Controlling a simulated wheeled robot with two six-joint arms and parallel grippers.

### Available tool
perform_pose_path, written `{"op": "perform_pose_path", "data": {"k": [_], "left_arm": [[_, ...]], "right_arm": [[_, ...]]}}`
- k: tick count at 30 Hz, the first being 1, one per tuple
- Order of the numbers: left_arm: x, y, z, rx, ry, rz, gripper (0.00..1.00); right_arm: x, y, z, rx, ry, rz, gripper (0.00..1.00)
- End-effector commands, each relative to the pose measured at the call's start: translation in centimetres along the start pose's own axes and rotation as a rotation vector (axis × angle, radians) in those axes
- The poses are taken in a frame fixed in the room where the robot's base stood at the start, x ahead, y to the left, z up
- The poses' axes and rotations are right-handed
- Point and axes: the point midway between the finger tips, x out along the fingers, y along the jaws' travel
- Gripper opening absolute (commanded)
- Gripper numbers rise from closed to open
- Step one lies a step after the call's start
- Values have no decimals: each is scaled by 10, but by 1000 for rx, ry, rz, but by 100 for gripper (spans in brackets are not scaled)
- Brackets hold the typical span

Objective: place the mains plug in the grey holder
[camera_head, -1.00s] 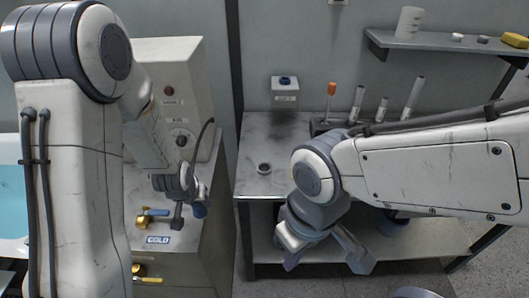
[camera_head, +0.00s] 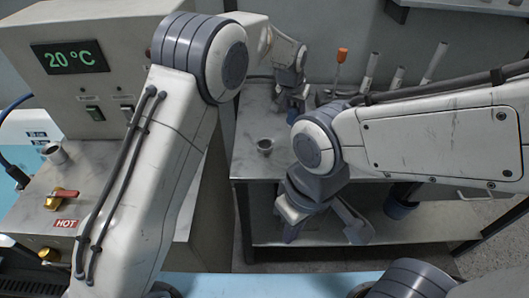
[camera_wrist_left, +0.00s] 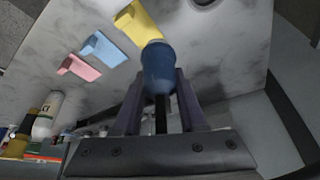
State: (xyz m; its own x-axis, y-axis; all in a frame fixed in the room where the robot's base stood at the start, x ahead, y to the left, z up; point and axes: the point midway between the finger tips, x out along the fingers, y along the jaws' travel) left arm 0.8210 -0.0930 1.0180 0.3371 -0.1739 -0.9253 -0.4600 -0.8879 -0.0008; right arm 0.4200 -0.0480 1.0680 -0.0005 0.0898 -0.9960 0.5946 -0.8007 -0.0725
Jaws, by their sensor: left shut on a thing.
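My left gripper (camera_head: 292,106) is above the back of the grey worktop, beside the rack. In the left wrist view its fingers (camera_wrist_left: 160,100) are shut on a blue cylindrical plug (camera_wrist_left: 158,68); I take this as the mains plug. In the head view the plug is too small to make out clearly. A small grey round cup (camera_head: 264,146), which looks like the grey holder, stands empty on the worktop, nearer and left of the gripper. A round rim (camera_wrist_left: 203,2) shows at the top of the wrist view. My right gripper (camera_head: 325,225) is open and empty before the worktop's front edge.
A rack with several upright tubes and an orange-topped tool (camera_head: 342,56) stands at the worktop's back. Yellow (camera_wrist_left: 137,22), blue (camera_wrist_left: 104,49) and pink (camera_wrist_left: 78,68) pieces show in the wrist view. A control cabinet (camera_head: 90,75) stands left. The worktop's (camera_head: 245,168) front left is clear.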

Motion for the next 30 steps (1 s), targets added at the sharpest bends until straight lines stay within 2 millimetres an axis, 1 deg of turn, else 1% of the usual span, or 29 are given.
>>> {"op": "perform_pose_path", "data": {"k": [1, 3, 5, 7, 11, 18, 21, 24, 27, 30], "left_arm": [[1, 12, -6, 18, 3, 7, 0], [-2, 21, -13, 32, 3, 13, 0], [-3, 24, -14, 39, 0, 16, 0], [-2, 21, -12, 41, -2, 17, 0], [6, -3, 2, 37, -6, 16, 0], [28, -54, 34, 34, -4, 16, 0], [36, -69, 44, 36, -3, 17, 0], [40, -78, 50, 39, -1, 17, 0], [44, -81, 53, 41, 0, 17, 0], [56, -81, 59, 40, -4, 18, 0]], "right_arm": [[5, 0, 0, 0, 0, 0, 0], [7, 0, 0, 0, 0, 0, 0], [7, 0, 0, 0, 0, 0, 0], [6, 0, 0, 0, 0, 0, 0], [0, 0, 0, 0, 0, 0, 0], [-11, -1, -1, 0, 0, 0, 0], [-14, -1, -1, 0, 0, 0, 0], [-15, -1, -1, 0, 0, 0, 0], [-16, -1, -1, 0, 0, 0, 0], [-21, -2, -1, 0, 0, 0, 0]]}}
